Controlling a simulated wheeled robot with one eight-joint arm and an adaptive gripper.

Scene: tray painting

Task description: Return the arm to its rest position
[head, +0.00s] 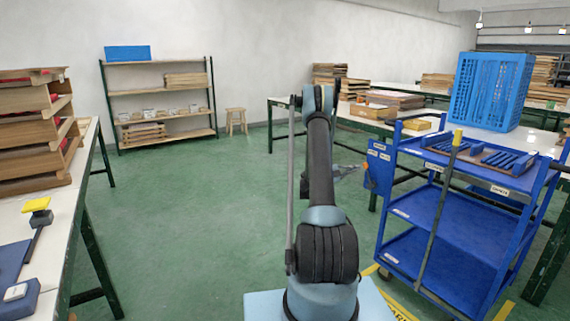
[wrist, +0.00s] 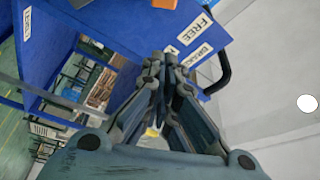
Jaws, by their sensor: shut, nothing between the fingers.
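My arm stands upright in the middle of the head view, folded over at its top. My gripper (wrist: 164,60) has its fingers drawn together in the wrist view, with nothing between them. In the head view, grey parts that look like my gripper (head: 348,171) show just right of the arm, in front of the left end of the blue cart (head: 450,219). The blue cart (wrist: 130,28) also fills the upper left of the wrist view, with white labels on it. I cannot tell the exact gap between fingers and cart.
The cart carries a rack of blue pieces (head: 480,153). A blue crate (head: 491,90) stands on the table behind it. Stacked wooden trays (head: 35,130) stand on the left table (head: 60,215). Green floor (head: 200,220) is clear left of my arm. A shelf (head: 160,98) and stool stand behind.

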